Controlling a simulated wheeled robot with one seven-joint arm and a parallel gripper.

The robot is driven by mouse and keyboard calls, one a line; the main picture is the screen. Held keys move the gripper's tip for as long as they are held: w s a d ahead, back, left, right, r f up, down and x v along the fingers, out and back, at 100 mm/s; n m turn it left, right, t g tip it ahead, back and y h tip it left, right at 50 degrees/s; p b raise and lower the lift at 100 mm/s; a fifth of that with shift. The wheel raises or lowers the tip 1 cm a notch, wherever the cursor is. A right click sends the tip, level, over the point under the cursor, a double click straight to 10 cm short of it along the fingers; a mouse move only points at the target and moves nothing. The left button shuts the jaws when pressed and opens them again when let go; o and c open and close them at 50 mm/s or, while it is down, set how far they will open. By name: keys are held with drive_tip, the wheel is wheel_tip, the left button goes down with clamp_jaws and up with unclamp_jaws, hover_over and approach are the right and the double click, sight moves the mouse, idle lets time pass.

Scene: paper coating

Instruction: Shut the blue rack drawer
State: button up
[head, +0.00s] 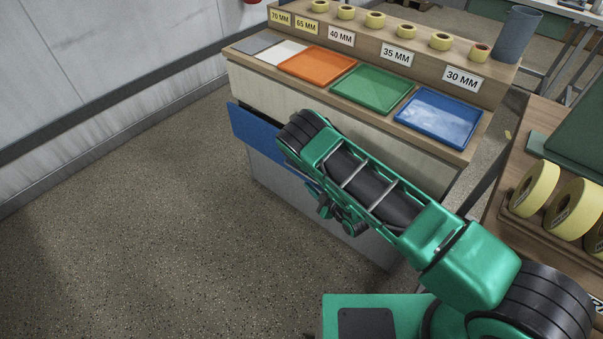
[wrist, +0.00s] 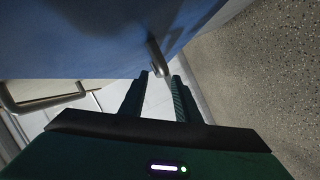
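The blue drawer front (head: 257,134) is in the upper part of the rack under the counter and stands out from the cabinet face. My arm hides its right part in the head view. In the wrist view the blue panel (wrist: 75,38) fills the upper left, with a metal handle (wrist: 156,54) near its lower edge. My gripper (wrist: 160,76) is open, its two dark fingers pointing at the handle, whose end shows at the gap between the fingertips. Whether they touch is unclear. In the head view my gripper is mostly hidden below my arm.
A second metal handle (wrist: 45,103) on a pale front is at the left of the wrist view. On the counter are an orange tray (head: 316,62), a green tray (head: 371,87) and a blue tray (head: 438,117). A table with yellow rolls (head: 537,188) is at right. Floor at left is clear.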

sight(305, 176)
drive_tip(key=x, duration=0.7)
drive_tip(key=shift+a, duration=0.25)
drive_tip(key=shift+s, duration=0.1)
drive_tip(key=shift+c, duration=0.3)
clamp_jaws()
